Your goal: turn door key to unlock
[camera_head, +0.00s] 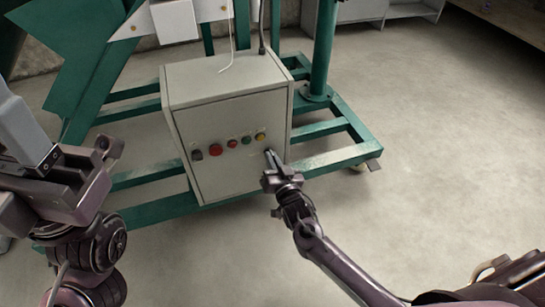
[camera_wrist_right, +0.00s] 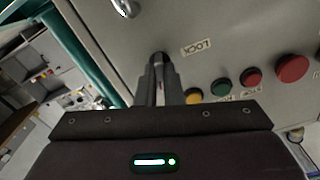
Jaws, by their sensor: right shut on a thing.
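The grey control box (camera_head: 225,95) stands on the green frame, its door (camera_head: 232,175) facing me and looking closed. My right gripper (camera_head: 270,160) is at the right side of the door, just below the yellow button. In the right wrist view, the right gripper (camera_wrist_right: 160,82) is shut on the dark key (camera_wrist_right: 160,58) at the door panel. A "LOCK" label (camera_wrist_right: 197,47) is beside the key. The gripper fingers hide most of the key, so its turn angle is unclear. My left arm is at the left edge; its fingertips cannot be made out.
A row of red (camera_head: 187,148), green (camera_head: 247,140) and yellow (camera_head: 261,136) buttons and a dark switch (camera_head: 197,155) is on the door. A metal handle (camera_wrist_right: 126,6) shows in the wrist view. Green frame rails (camera_head: 335,125) surround the box. The floor at right is clear.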

